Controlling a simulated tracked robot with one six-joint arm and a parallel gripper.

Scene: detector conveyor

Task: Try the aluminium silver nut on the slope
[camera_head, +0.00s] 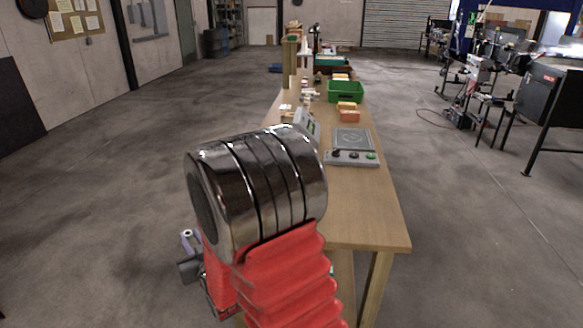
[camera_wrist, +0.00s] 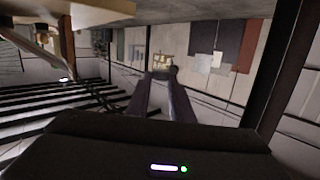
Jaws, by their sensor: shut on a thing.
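My gripper (camera_wrist: 160,75) shows in the wrist view as two dark fingers reaching away from the camera, their tips close together. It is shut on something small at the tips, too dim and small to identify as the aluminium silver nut. In the head view, part of my wrist end shows low at the left, beside the bench, mostly hidden behind my chrome and red arm. I cannot pick out the nut or the slope for certain in either view.
A long wooden bench (camera_head: 370,205) runs away at the right of my arm. It bears a grey control box (camera_head: 352,157) with knobs, a tilted display unit (camera_head: 307,124), a green bin (camera_head: 345,92) and orange blocks (camera_head: 349,116). The floor at left is clear.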

